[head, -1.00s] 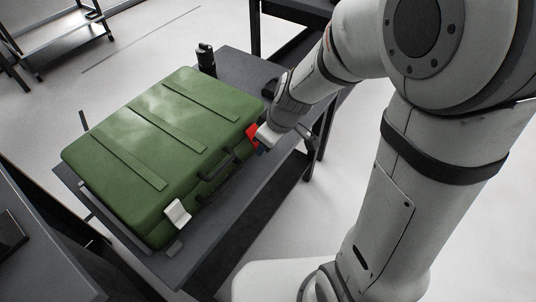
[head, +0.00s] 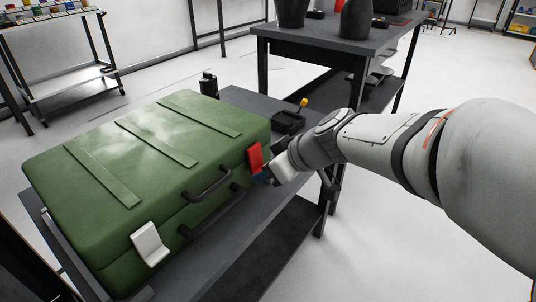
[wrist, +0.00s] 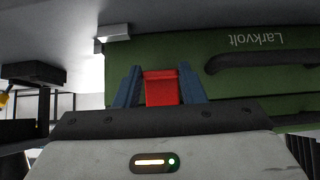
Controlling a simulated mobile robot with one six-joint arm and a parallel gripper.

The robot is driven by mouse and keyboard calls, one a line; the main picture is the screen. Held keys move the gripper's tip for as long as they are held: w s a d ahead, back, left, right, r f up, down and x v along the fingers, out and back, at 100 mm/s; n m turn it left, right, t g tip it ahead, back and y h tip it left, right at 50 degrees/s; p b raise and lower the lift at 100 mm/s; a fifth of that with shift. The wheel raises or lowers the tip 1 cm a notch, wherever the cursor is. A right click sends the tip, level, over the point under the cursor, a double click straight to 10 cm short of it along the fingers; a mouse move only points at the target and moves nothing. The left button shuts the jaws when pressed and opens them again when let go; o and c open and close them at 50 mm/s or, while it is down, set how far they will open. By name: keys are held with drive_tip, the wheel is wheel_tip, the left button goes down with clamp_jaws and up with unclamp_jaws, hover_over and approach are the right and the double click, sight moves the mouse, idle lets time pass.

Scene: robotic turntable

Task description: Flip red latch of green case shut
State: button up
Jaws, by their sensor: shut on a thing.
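The green case (head: 104,170) lies on a dark table with its lid down. The red latch (head: 255,158) is on the right part of its front side, near the lid seam. It also shows in the wrist view (wrist: 161,88), between the two blue fingers of my gripper (wrist: 160,92). My gripper (head: 264,174) is shut on the red latch, one finger at each side of it. The latch's lower end is hidden behind the gripper body. A white latch (head: 150,246) sits at the left part of the same side.
Two dark handles (head: 208,186) stick out of the case's front between the latches. Another table (head: 330,38) stands behind. Floor at the right is open.

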drive_tip(key=shift+w+a+f+t+y+b, duration=0.15)
drive_tip(key=shift+f+t+y+b, duration=0.2)
drive_tip(key=shift+b, duration=0.35)
drive_tip(key=shift+a+y+b, duration=0.1)
drive_tip(key=shift+y+b, duration=0.15)
drive_tip(key=shift+b, duration=0.05)
drive_tip(key=o, duration=1)
drive_tip(key=shift+w, duration=0.1)
drive_tip(key=shift+r, duration=0.15)
